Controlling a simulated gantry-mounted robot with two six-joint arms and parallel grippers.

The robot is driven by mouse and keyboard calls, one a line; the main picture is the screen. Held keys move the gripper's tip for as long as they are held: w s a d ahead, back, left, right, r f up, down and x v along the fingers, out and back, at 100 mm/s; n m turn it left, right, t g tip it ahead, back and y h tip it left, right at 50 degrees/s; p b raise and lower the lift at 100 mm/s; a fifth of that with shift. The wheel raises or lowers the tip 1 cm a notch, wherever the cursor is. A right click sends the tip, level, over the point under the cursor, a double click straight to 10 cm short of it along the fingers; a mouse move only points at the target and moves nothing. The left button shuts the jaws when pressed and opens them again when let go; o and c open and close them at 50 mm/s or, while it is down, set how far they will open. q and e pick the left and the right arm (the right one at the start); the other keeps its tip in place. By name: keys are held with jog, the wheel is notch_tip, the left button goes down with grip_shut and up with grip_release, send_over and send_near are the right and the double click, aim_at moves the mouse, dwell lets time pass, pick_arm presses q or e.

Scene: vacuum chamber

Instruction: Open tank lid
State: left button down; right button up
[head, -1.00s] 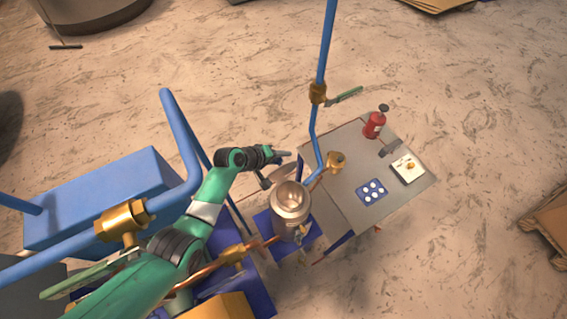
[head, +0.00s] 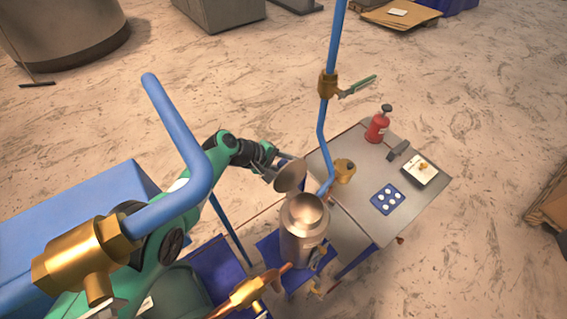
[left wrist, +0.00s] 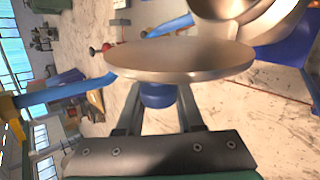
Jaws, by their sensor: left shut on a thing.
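The metal tank (head: 300,242) stands upright on a blue base in the head view, its round top facing up. The lid (head: 289,176) is a round metal disc, tilted up at the tank's far left edge, off the top. I cannot tell whether it still touches the rim. My left gripper (head: 267,169) is shut on the lid from the far left side. In the left wrist view the lid (left wrist: 180,62) spans the space before the fingers (left wrist: 158,115), hiding their tips, and the tank (left wrist: 280,22) shows at the upper right. My right gripper is not in view.
A blue pipe with a brass valve (head: 328,85) rises behind the tank. A brass fitting (head: 343,170) sits close right of the lid. Another brass valve (head: 85,262) is at the left front.

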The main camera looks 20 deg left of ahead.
pick_arm(q)
jog(key=shift+s+d, duration=0.1)
jog(key=c, duration=0.5)
grip_release()
